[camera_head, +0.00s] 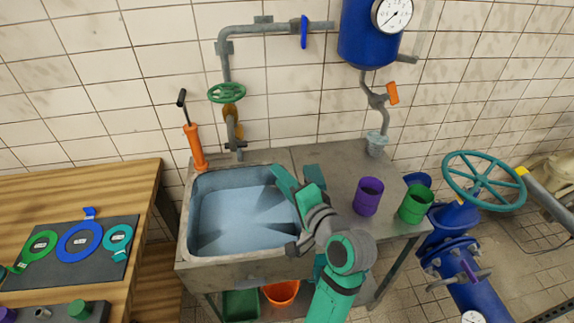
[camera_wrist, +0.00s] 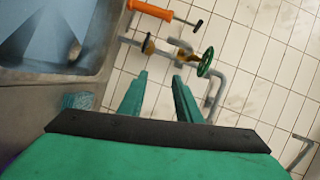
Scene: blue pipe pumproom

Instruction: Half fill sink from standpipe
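The grey sink (camera_head: 183,245) stands against the tiled wall. Its basin shows a pale blue surface (camera_head: 245,215) that looks like water; I cannot tell its exact level. The standpipe (camera_head: 233,130) rises behind the sink, with a green handwheel (camera_head: 227,93) and a brass-coloured valve body (camera_head: 230,110). The handwheel (camera_wrist: 205,62) and valve also show in the wrist view. No stream is clearly visible at the spout. My gripper (camera_head: 298,185) is open and empty over the sink's right side, apart from the handwheel. Its spread fingers (camera_wrist: 160,80) point toward the wall.
An orange hand pump (camera_head: 196,147) stands at the sink's back left. Purple (camera_head: 368,196) and green (camera_head: 415,204) cups stand on the right counter. A blue tank (camera_head: 365,35) hangs above. A wooden bench (camera_head: 80,185) is left; a teal wheel valve (camera_head: 483,180) is right.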

